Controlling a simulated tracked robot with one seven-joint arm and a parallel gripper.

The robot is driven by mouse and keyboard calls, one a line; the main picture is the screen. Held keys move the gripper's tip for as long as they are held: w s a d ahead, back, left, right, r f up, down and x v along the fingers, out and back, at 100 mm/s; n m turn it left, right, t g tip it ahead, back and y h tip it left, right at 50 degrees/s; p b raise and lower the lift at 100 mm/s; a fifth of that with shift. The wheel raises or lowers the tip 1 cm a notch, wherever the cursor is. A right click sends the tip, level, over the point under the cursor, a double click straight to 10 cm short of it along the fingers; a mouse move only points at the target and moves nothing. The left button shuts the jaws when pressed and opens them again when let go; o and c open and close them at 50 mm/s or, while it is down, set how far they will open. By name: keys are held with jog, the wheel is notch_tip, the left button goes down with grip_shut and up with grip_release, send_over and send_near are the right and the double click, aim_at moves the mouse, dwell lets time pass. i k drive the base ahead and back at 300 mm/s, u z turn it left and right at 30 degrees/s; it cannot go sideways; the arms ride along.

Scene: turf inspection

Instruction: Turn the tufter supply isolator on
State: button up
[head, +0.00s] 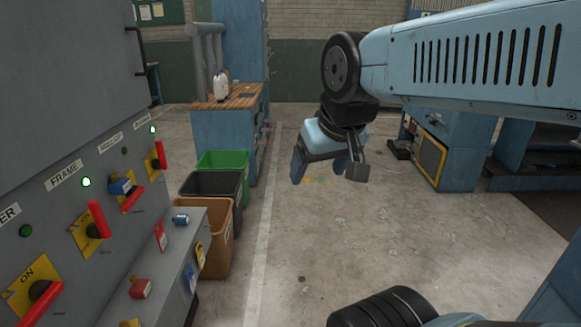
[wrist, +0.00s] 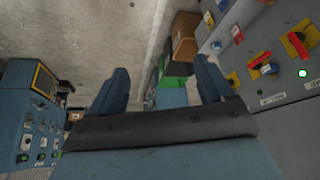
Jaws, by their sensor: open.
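The grey isolator panel (head: 70,130) stands at the left in the head view. The isolator at its near end (head: 42,290) has a red handle lying slanted on a yellow plate, and its lamp is dark; its label is cut off to "ER", so I cannot confirm it is the tufter's. The FRAME isolator (head: 95,220) has an upright handle and a lit green lamp. The third isolator (head: 130,198) has a slanted handle, a blue object on it and a dark lamp. The far one (head: 160,156) is upright and lit. My gripper (head: 327,178) is open and empty, well right of the panel.
A ledge (head: 190,235) with small blue and red items juts below the panel. Green, black and brown bins (head: 218,228) stand beyond it. A wood-topped bench (head: 235,96) is behind. Blue machines (head: 465,150) stand right. The floor between is clear.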

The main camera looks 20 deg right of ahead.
aim_at(45, 292)
jog(key=z, duration=1.65)
jog(key=i, duration=0.1)
jog(key=u, duration=3.2)
jog(key=k, duration=0.9)
jog(key=u, duration=0.2)
jog(key=i, duration=0.9)
jog(key=z, duration=0.1)
